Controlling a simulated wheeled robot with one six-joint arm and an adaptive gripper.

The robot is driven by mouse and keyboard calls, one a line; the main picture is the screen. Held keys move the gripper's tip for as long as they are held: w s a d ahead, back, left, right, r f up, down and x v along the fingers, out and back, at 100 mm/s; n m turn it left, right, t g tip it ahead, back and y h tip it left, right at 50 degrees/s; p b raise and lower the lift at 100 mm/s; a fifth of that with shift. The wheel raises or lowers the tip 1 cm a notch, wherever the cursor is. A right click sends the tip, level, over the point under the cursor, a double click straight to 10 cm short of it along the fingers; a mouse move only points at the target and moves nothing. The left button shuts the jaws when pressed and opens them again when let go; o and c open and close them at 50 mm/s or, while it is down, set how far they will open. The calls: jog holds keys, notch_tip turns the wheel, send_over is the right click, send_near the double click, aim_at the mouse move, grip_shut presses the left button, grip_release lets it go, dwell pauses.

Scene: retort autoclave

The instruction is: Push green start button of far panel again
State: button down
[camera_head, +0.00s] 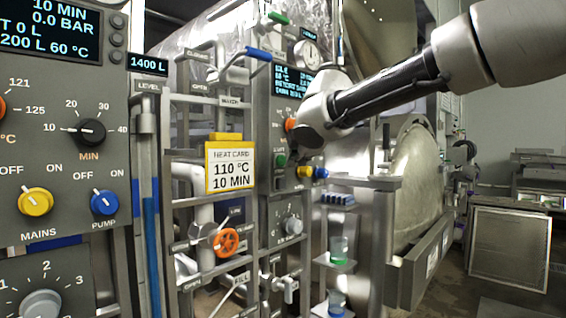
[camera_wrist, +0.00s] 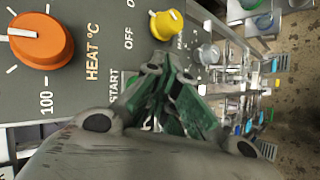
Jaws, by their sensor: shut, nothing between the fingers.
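The far panel (camera_head: 284,205) is a grey upright face with a small display at its top. Its green start button (camera_head: 281,160) shows in the head view, just left of my gripper (camera_head: 300,158). In the wrist view, my gripper (camera_wrist: 168,68) is shut and empty, its fingers pointing at the panel face. The START label (camera_wrist: 113,88) is beside the fingers. The button is largely or fully hidden there by the green-padded fingers, so I cannot tell whether they touch it.
An orange heat knob (camera_wrist: 38,38) and a yellow knob (camera_wrist: 166,24) flank the fingers. A yellow-framed heat card (camera_head: 231,167) hangs on the pipe rack left of the far panel. A nearer panel (camera_head: 60,150) fills the left. A shelf with a blue rack (camera_head: 338,198) stands below my arm.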

jog(key=shift+a, duration=0.1)
jog(key=shift+w+a, duration=0.25)
jog(key=shift+w+a, duration=0.4)
jog(key=shift+a, duration=0.15)
dwell(1.1)
dwell(0.3)
jog(key=shift+s+d, duration=0.65)
jog(key=shift+d, duration=0.2)
jog(key=shift+d, duration=0.1)
jog(key=s+d, duration=0.1)
jog(key=d, duration=0.1)
jog(key=s+d, duration=0.1)
jog(key=s, duration=0.1)
jog(key=shift+d, duration=0.4)
